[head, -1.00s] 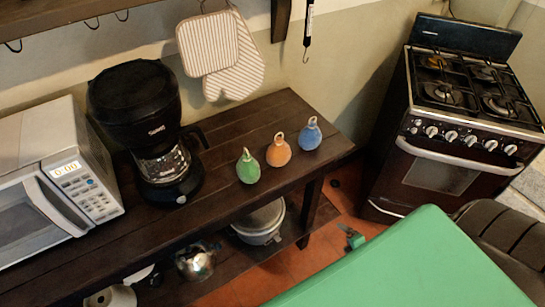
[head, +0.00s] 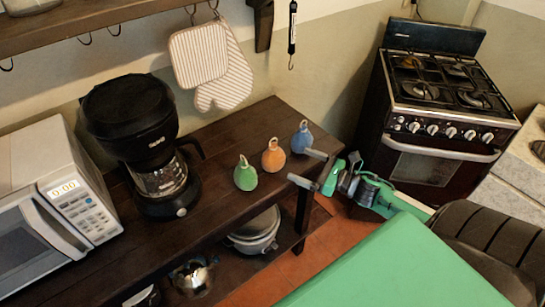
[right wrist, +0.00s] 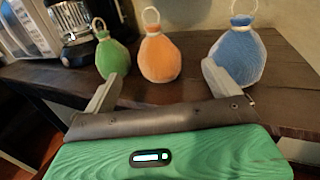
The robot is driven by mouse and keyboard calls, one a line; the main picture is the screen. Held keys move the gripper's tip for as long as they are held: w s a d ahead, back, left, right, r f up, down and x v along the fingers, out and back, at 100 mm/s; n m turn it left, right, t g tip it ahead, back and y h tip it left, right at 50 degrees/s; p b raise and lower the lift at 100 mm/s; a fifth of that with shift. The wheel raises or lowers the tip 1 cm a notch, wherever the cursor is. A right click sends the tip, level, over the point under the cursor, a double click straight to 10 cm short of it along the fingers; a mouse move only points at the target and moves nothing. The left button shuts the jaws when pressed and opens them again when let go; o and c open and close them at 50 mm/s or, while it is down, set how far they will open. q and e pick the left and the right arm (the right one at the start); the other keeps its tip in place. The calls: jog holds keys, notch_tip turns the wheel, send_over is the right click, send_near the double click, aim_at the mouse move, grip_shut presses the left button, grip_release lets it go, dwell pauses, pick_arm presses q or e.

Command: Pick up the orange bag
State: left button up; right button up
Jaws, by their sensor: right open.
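The orange bag (head: 273,155) stands upright on the dark wooden shelf between the green bag (head: 245,174) and the blue bag (head: 302,137). Each bag has a loop on top. My right gripper (head: 309,168) is open and empty at the shelf's front right edge, apart from the bags. In the right wrist view the orange bag (right wrist: 160,57) shows beyond and between the two fingers. The green bag (right wrist: 112,57) is behind the left finger and the blue bag (right wrist: 238,55) behind the right finger. My left gripper is not in view.
A black coffee maker (head: 142,140) and a white microwave (head: 55,195) stand left on the shelf (head: 215,150). Striped oven mitts (head: 210,62) hang above. A pot (head: 254,232) sits on the lower level. A stove (head: 440,110) stands at right.

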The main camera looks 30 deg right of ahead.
aim_at(283, 159)
jog(key=p+x, duration=0.1)
jog(key=x, duration=0.4)
jog(key=shift+w, duration=0.15)
jog(key=shift+a+f+p+x, duration=0.15)
jog(key=shift+p+x, duration=0.35)
jog(key=shift+x, duration=0.65)
jog(key=shift+a+f+p+x, duration=0.15)
jog(key=shift+p+x, duration=0.35)
jog(key=shift+x, duration=0.6)
jog(key=shift+w+a, duration=0.2)
jog(key=shift+c, duration=0.2)
jog(key=c, duration=1.2)
jog(key=shift+r, duration=0.1)
notch_tip(283, 159, up, 20)
jog(key=b, duration=0.2)
